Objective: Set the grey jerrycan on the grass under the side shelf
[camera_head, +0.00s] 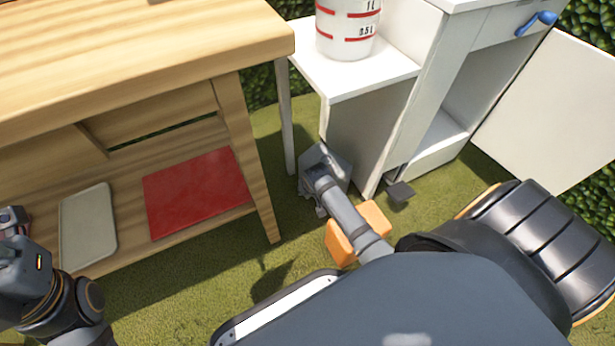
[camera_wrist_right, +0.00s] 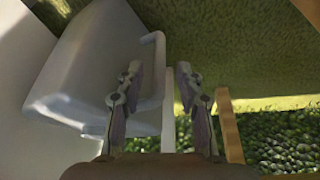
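The grey jerrycan (camera_head: 340,158) is low beneath the white side shelf (camera_head: 345,75), close to the grass and partly hidden by my right arm. In the right wrist view the pale grey jerrycan (camera_wrist_right: 85,85) fills the left side, with its handle-like edge reaching between my fingers. My right gripper (camera_wrist_right: 158,88) is open there, its fingers apart, with the left finger overlapping the jerrycan. I cannot tell whether the jerrycan's base fully touches the grass. My left gripper (camera_head: 14,222) is at the far left edge, partly cut off; its fingers are unclear.
A white measuring bucket (camera_head: 346,30) stands on the side shelf. The white cabinet (camera_head: 450,60) to its right has an open door (camera_head: 560,110). A wooden bench (camera_head: 130,45) at left has a red board (camera_head: 197,190) and a pale tray (camera_head: 88,228) on its lower shelf.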

